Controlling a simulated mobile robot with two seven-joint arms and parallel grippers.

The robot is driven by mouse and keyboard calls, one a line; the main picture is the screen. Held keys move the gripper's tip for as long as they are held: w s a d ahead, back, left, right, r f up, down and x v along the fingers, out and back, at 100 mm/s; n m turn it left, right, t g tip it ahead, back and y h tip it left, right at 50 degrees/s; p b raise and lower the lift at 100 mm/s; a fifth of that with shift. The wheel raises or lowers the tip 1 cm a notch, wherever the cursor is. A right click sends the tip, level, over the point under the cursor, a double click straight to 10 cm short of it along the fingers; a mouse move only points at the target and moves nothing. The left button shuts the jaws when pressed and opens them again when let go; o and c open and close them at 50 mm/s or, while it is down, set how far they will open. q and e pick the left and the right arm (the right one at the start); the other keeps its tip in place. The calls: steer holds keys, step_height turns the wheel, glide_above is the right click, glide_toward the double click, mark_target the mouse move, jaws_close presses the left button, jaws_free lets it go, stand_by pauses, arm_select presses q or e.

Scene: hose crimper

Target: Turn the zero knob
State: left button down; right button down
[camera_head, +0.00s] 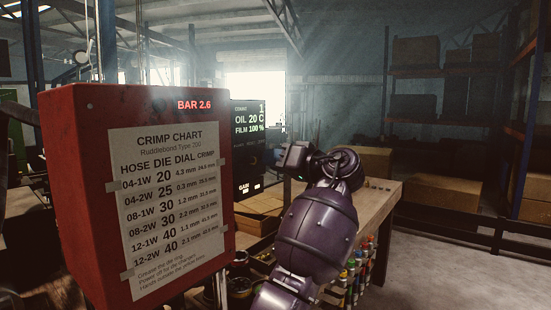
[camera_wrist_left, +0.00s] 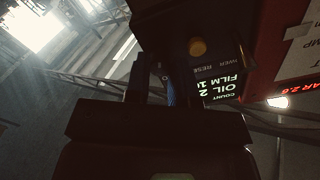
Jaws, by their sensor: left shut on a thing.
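The dark control panel (camera_head: 247,160) stands beside the red crimper housing, with a lit display reading OIL 20 C and FILM 100 %. My left gripper (camera_head: 284,160) is at the panel's right side in the head view. In the left wrist view my left gripper (camera_wrist_left: 171,90) reaches the panel face, its fingers shut around a small bluish part, the zero knob (camera_wrist_left: 170,93). The fingers hide most of the knob and its label; only a letter O shows above it. How far the knob is turned cannot be seen. My right gripper is not in view.
The red housing (camera_head: 75,200) with a crimp chart (camera_head: 170,210) fills the left. A yellow button (camera_wrist_left: 198,47) sits near the gripper on the panel. A wooden bench (camera_head: 385,200) with bottles below is behind my arm. Shelves and boxes stand farther back; the right floor is clear.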

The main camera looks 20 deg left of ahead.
arm_select(q)
steer(key=shift+r+m, duration=0.1)
steer(key=shift+m, duration=0.8)
steer(key=c, duration=1)
jaws_free()
steer(key=shift+o, duration=0.2)
